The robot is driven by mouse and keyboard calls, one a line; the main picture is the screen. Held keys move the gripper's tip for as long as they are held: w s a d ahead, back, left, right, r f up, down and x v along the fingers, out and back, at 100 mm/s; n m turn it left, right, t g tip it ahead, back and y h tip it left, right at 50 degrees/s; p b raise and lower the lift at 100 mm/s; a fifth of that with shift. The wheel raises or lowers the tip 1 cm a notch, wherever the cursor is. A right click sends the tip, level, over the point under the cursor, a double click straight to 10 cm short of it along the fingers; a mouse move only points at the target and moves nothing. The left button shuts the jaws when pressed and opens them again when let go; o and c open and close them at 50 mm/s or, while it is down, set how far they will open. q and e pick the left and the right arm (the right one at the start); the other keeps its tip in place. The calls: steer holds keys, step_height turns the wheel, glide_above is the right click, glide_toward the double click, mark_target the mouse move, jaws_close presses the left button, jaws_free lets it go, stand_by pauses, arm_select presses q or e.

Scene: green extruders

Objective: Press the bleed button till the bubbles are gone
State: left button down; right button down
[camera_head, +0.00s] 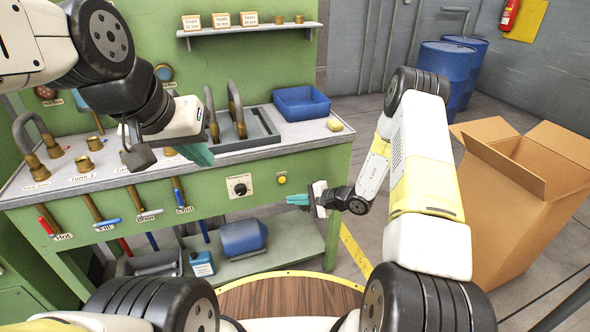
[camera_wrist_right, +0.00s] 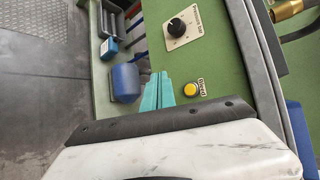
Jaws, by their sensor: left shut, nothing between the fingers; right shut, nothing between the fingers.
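A round yellow button (camera_head: 282,180) sits on the green front panel of the bench; it also shows in the right wrist view (camera_wrist_right: 190,89) with a small label beside it, too small to read surely. My right gripper (camera_head: 296,200) has teal fingers, shut and empty. In the head view it appears just below the button. In the right wrist view its fingertips (camera_wrist_right: 158,80) are left of the button, with a gap in the picture; I cannot tell the depth between them. My left gripper (camera_head: 199,154) is shut and empty over the bench top. No bubbles can be made out.
A black knob (camera_head: 239,187) is left of the button. Pipe valves with red and blue handles (camera_head: 181,193) line the panel further left. The bench top holds brass fittings, a black tray (camera_head: 262,139) and a blue bin (camera_head: 302,103). A cardboard box (camera_head: 525,190) stands at right.

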mark_target(282, 180)
steer(key=shift+d+f, duration=0.4)
steer(key=shift+f, duration=0.1)
steer(key=shift+w, duration=0.1)
steer(key=shift+w+a, duration=0.45)
steer(key=shift+w, duration=0.9)
steer(key=shift+w+a, duration=0.5)
steer(key=shift+w, duration=0.9)
steer(key=shift+w+a, duration=0.45)
steer(key=shift+w, duration=0.9)
steer(key=shift+w+a, duration=0.1)
steer(key=shift+w, duration=0.3)
steer(key=shift+w+a, duration=0.15)
steer(key=shift+w, duration=0.2)
steer(key=shift+s+d, duration=0.25)
steer(key=shift+s, duration=0.5)
